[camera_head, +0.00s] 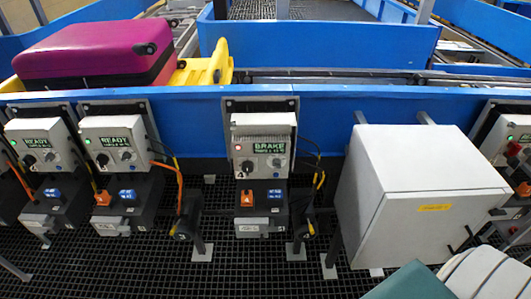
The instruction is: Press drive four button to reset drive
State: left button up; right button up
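A drive unit (263,150) in the middle is mounted on the blue conveyor side. Its display (269,148) reads BRAKE, and a red light (238,148) shows at its left. Below the display are dark round controls (275,162) and a small triangular mark. Under them is a black box with an orange part (247,198) and a blue part (275,195). Two units to the left, a nearer one (117,143) and a farther one (40,145), read READY. Neither of my grippers is in view.
A large light-grey cabinet (405,195) stands right of the middle unit. Another drive unit (510,140) is partly cut off at the right edge. A magenta suitcase (90,55) lies in a yellow tray (205,72) on the conveyor. Teal (410,283) and whitish (487,275) objects fill the bottom right.

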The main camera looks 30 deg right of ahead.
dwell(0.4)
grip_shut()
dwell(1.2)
